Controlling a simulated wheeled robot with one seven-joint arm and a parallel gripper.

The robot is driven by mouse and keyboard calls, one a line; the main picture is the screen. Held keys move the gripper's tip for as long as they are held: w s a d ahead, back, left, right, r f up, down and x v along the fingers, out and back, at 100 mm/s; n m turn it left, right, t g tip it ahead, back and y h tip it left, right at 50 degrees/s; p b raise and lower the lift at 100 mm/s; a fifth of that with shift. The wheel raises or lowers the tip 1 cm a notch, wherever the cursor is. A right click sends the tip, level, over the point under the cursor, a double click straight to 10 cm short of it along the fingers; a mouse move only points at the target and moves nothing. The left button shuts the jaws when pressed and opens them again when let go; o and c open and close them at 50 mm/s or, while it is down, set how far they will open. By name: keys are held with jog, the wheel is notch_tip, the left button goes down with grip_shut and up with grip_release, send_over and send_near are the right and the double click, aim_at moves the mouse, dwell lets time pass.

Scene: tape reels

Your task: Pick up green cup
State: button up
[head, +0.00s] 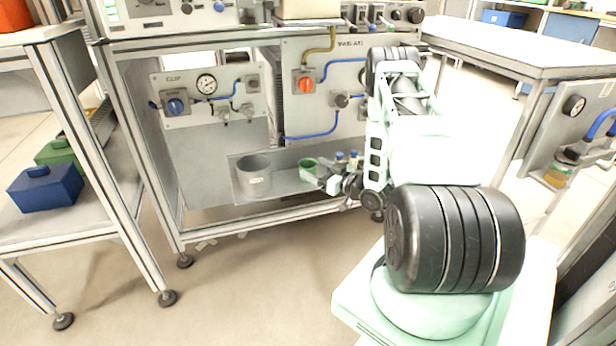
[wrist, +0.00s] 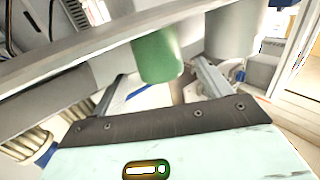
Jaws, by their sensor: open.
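The green cup (head: 308,164) stands on the lower shelf of the bench, just right of a larger grey cup. My gripper (head: 322,181) is at the shelf, close beside the green cup on its right and partly in front of it. In the wrist view the green cup (wrist: 157,58) appears ahead, between the two open fingers (wrist: 160,75). A grey bar crosses that view and hides part of the cup. I cannot tell whether the fingers touch it.
The grey cup (head: 254,177) with a label stands left of the green cup; it also shows in the wrist view (wrist: 234,35). Small blue-topped items (head: 340,155) stand behind my gripper. A panel with valves and blue hoses (head: 325,90) is behind the shelf (head: 281,185).

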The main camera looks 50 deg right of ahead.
aim_at(303, 162)
jog(key=w+b, duration=0.1)
jog(key=w, duration=0.1)
jog(key=w+b, duration=0.1)
jog(key=w, duration=0.2)
jog(key=shift+w+a+r, duration=0.15)
jog(key=shift+w, duration=0.15)
jog(key=c, duration=1.1)
jog(key=shift+o, duration=0.2)
